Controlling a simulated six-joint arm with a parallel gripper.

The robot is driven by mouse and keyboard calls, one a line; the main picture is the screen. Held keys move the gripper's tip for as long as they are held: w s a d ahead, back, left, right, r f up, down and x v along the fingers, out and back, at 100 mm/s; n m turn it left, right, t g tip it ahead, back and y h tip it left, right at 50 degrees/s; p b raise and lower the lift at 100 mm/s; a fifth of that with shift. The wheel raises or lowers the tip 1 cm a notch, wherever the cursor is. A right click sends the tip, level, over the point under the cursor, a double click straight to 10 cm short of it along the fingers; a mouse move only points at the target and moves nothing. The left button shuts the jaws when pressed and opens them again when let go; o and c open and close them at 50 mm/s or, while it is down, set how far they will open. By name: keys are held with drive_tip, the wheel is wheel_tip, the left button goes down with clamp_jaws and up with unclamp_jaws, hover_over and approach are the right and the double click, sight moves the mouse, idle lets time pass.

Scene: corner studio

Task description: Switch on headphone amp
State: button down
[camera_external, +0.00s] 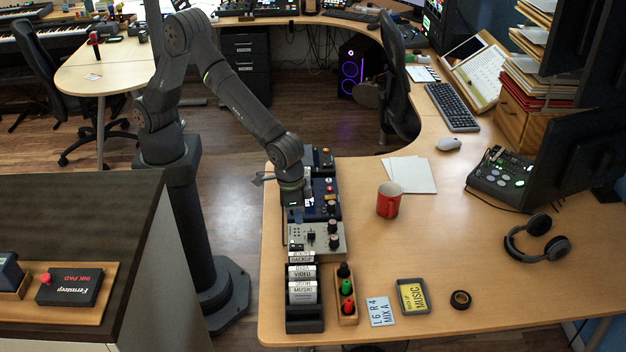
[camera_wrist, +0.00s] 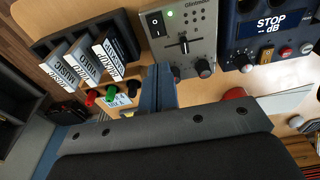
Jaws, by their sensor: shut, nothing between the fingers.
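A grey box (camera_external: 300,240) with knobs stands in a row of devices at the desk's left edge. In the wrist view the grey box (camera_wrist: 205,45) shows a black rocker switch (camera_wrist: 155,22), a lit green light (camera_wrist: 169,13), a slider and black knobs. A dark blue unit (camera_external: 326,208) stands beside it; its display (camera_wrist: 270,24) reads "STOP -- dB". No label seen here says which is the headphone amp. My gripper (camera_wrist: 160,92) is shut and empty. Its fingertips appear near the grey box's edge in the wrist view; contact cannot be told.
A black rack (camera_external: 304,325) with labelled cards and a wooden tray (camera_external: 347,317) of coloured knobs stand in front of the grey box. A red mug (camera_external: 388,200), papers (camera_external: 412,175) and headphones (camera_external: 537,240) lie to the right.

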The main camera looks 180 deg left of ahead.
drive_tip(key=r, duration=0.5)
drive_tip(key=shift+a, duration=0.25)
drive_tip(key=shift+f, duration=0.2)
hover_over(297, 246)
wheel_tip(297, 246, down, 10)
drive_tip(key=shift+r, duration=0.2)
wheel_tip(297, 246, up, 8)
drive_tip(key=shift+d, duration=0.3)
drive_tip(key=c, duration=2.2)
unclamp_jaws()
